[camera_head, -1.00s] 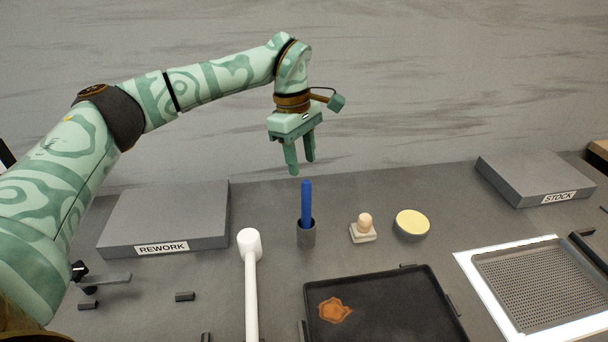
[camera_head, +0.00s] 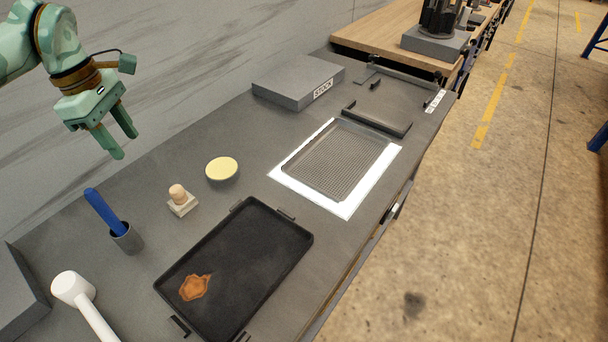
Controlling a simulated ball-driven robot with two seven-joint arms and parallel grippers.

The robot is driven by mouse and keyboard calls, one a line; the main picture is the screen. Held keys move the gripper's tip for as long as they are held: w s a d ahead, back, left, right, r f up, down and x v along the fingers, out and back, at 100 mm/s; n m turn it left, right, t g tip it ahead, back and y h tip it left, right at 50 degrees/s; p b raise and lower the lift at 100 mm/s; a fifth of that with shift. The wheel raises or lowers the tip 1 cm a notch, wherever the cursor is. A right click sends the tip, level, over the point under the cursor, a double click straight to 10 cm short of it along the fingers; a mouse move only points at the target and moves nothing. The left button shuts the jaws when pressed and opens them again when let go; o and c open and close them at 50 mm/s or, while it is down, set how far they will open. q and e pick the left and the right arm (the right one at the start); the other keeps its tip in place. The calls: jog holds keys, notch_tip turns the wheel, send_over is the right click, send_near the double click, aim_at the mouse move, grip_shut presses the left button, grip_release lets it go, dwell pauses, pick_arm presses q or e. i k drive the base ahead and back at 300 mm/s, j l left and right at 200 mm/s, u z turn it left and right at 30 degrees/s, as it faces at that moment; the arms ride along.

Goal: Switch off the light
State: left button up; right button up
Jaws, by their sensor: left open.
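A bright white light panel (camera_head: 346,205) lies on the grey bench, with a perforated metal tray (camera_head: 338,160) resting on it. The panel glows around the tray's edges. I cannot make out a switch for it with certainty. My left gripper (camera_head: 125,147) is at the upper left, fingers pointing down, open and empty. It hangs in front of the grey wall, above the bench and well to the left of the panel. My right gripper is out of view.
A black tray (camera_head: 262,244) with an orange-brown stain lies in front. The STOCK block (camera_head: 297,80) is behind.

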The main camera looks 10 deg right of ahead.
aim_at(394, 208)
jog(key=k+z, duration=0.1)
jog(key=z, duration=0.8)
